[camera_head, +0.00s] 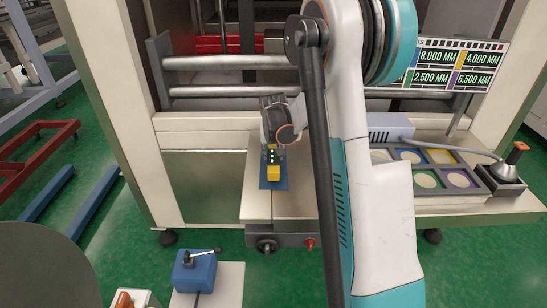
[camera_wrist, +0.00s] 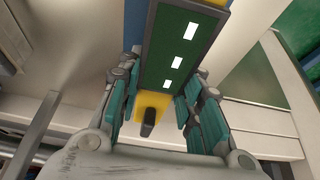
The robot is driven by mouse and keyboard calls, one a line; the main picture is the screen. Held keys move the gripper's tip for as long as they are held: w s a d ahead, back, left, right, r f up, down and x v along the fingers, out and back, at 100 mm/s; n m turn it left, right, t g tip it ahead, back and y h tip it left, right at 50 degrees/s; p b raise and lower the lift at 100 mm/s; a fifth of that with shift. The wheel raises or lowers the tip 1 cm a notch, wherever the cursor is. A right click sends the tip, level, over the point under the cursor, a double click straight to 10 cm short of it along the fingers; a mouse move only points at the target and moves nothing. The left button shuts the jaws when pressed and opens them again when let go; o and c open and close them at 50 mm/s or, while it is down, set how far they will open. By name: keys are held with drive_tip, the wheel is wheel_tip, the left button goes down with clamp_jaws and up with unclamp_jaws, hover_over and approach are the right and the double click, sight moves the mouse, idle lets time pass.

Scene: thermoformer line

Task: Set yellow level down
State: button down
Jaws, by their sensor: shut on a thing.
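The yellow level (camera_head: 273,173) is a block with yellow ends and a dark green face with white marks. In the head view it is at or just above a small blue mat (camera_head: 280,185) on the pale bench; I cannot tell whether it touches. My gripper (camera_head: 273,150) is above its far part, pointing down. In the wrist view the level (camera_wrist: 177,45) runs between the teal finger pads of my gripper (camera_wrist: 160,88), which is shut on it. My arm hides part of the bench to the right.
A tray with round pale discs (camera_head: 425,179) and a grey box (camera_head: 390,126) stand on the bench at right, near a joystick box (camera_head: 508,170). Metal rollers (camera_head: 225,62) cross behind. A blue clamp box (camera_head: 195,271) stands at front left.

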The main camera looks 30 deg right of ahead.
drive_tip(key=shift+f, duration=1)
drive_tip(key=shift+f+b, duration=0.2)
drive_tip(key=shift+b, duration=0.1)
drive_tip(key=c, duration=1.1)
unclamp_jaws()
drive_tip(key=shift+r, duration=0.15)
drive_tip(key=p+v, duration=0.3)
drive_tip(key=v, duration=0.9)
drive_tip(key=shift+r, duration=0.1)
